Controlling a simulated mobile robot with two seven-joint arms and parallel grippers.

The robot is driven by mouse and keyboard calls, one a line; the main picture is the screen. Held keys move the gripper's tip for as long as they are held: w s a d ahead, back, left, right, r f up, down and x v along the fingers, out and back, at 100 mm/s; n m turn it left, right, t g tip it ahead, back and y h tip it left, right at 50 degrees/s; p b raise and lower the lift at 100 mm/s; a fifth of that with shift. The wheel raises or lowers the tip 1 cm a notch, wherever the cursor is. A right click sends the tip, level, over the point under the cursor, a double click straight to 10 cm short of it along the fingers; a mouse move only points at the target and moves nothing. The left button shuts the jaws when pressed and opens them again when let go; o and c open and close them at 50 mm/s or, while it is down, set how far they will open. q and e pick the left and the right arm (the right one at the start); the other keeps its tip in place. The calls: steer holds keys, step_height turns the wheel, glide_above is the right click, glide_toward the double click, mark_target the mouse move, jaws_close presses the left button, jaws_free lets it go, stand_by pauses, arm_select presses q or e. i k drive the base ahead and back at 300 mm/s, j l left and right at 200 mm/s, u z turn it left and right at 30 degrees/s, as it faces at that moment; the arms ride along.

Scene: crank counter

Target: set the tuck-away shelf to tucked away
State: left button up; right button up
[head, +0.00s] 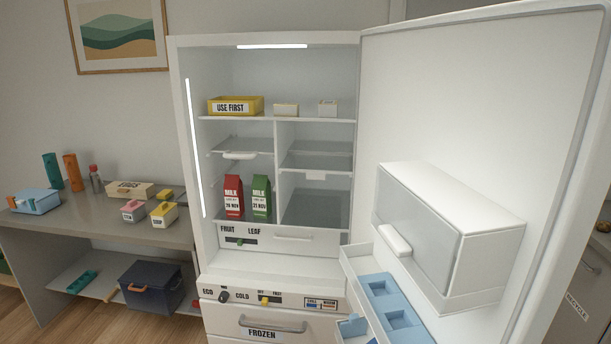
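The fridge stands open. In its left column, a glass half-shelf (240,146) with a white front handle (239,155) spans the space above the milk cartons. In the right column, another glass shelf (316,161) has a small white tab (315,175) at its front. I cannot tell for certain which is the tuck-away shelf; the left one appears pulled out level. A red milk carton (233,197) and a green milk carton (261,198) stand below the left shelf. Neither of my grippers is in view.
The open fridge door (470,110) fills the right side, with a lidded bin (445,235) and blue tray (385,300) jutting out. A yellow "USE FIRST" tray (235,106) sits on the upper shelf. A grey side table (100,229) with several items stands left.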

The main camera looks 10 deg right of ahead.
mark_target(316, 164)
steer(key=i+j, duration=0.15)
steer(key=j, duration=0.2)
steer(key=i+j+z, duration=0.15)
steer(key=j, duration=0.5)
steer(key=i+j+z, duration=0.35)
steer(key=i+j, duration=0.5)
steer(key=j, duration=0.15)
